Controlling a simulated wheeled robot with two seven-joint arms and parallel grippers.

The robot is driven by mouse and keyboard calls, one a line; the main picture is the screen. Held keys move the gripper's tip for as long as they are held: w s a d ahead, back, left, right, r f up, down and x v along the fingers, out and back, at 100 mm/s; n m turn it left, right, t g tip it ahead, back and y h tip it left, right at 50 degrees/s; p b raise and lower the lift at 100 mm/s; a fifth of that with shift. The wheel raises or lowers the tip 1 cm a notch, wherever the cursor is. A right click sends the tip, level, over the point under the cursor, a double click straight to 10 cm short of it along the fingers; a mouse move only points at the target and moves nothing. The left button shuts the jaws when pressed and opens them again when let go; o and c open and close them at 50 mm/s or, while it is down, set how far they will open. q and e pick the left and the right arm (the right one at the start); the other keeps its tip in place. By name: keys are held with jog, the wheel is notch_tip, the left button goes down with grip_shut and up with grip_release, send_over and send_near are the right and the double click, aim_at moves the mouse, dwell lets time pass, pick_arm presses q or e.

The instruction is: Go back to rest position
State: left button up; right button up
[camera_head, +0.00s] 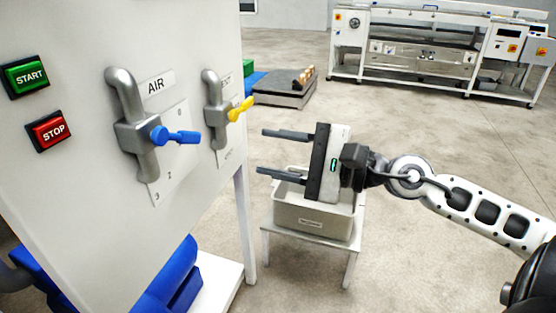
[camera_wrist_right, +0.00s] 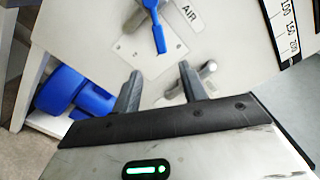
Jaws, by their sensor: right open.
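My right gripper (camera_head: 284,153) is open and empty in the head view, in front of the machine panel's right edge. Its two fingers point left toward the panel and appear apart from it. In the right wrist view its fingertips (camera_wrist_right: 160,80) show with nothing between them and the panel behind. My left gripper is not in view.
The panel (camera_head: 80,190) carries START (camera_head: 27,77) and STOP (camera_head: 49,131) buttons, a blue AIR valve handle (camera_head: 176,136) and a yellow one (camera_head: 240,109). A grey bin (camera_head: 312,222) on a small white table stands below my right gripper.

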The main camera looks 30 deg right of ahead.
dwell(0.6)
notch_tip(320, 180, down, 14)
jog(key=s+d+m+t+h+p, duration=0.1)
jog(key=m+h, duration=0.2)
jog(key=m, duration=0.8)
jog(key=s+m+t+h+p, duration=0.1)
jog(key=m+h, duration=0.2)
jog(key=m, duration=0.9)
jog(key=d+r+m+t+h+p, duration=0.1)
jog(key=m+h+p, duration=0.1)
jog(key=m, duration=0.9)
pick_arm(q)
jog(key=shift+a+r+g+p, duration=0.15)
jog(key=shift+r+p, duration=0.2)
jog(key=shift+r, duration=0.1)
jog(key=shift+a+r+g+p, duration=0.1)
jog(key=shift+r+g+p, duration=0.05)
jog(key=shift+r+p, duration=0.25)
pick_arm(e)
jog(key=s+a+f+m+g, duration=0.6)
jog(key=a+f+m, duration=0.6)
jog(key=m, duration=0.7)
jog(key=s+f, duration=0.1)
jog(key=s, duration=0.1)
jog(key=shift+s+a+m+g, duration=0.3)
jog(key=shift+s+a, duration=0.1)
jog(key=shift+f+y, duration=0.1)
jog(key=shift+y, duration=0.2)
